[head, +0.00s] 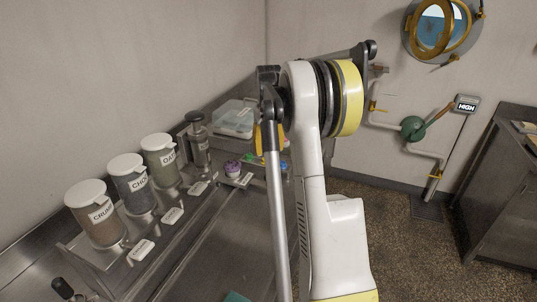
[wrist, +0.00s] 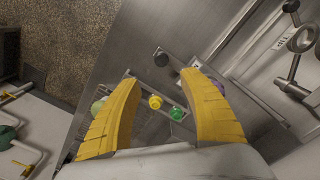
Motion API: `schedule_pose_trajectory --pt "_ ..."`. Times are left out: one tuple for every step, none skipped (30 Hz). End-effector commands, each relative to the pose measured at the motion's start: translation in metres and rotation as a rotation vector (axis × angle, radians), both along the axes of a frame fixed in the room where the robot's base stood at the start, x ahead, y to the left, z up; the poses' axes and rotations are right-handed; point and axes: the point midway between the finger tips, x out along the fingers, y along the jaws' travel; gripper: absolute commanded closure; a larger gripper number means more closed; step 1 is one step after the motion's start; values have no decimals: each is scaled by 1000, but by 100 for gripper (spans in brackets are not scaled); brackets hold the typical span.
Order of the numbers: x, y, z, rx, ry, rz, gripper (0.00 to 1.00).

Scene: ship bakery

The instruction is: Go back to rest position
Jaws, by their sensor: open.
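My gripper (wrist: 160,82) is open in the wrist view, with its two yellow fingers spread and nothing held between them. Beyond the fingers, and apart from them, are a small yellow item (wrist: 155,102) and a green item (wrist: 177,113) at the metal counter. In the head view my raised white arm stands in the middle of the picture. It hides most of the gripper; only a yellow bit shows beside the arm, above the back of the counter.
Lidded canisters labelled CRUMB (head: 95,215), CHOC (head: 134,185) and OAT (head: 161,160) stand along the counter's left. A metal pump bottle (head: 198,142), a clear box (head: 234,119) and a purple item (head: 232,168) are farther back. A steel cabinet (head: 505,200) stands right; floor between is clear.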

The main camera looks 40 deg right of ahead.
Motion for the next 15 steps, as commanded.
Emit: schedule_pose_trajectory --pt "0 0 0 0 0 0 50" --pt "0 0 0 0 0 0 50" --pt "0 0 0 0 0 0 50" --pt "0 0 0 0 0 0 50" --pt "0 0 0 0 0 0 50" --pt "0 0 0 0 0 0 50" --pt "0 0 0 0 0 0 50" --pt "0 0 0 0 0 0 50" --pt "0 0 0 0 0 0 50" --pt "0 0 0 0 0 0 50" --pt "0 0 0 0 0 0 50" --pt "0 0 0 0 0 0 50" --pt "0 0 0 0 0 0 50" --pt "0 1 0 0 -1 1 50" --pt "0 3 1 -2 -2 3 50"
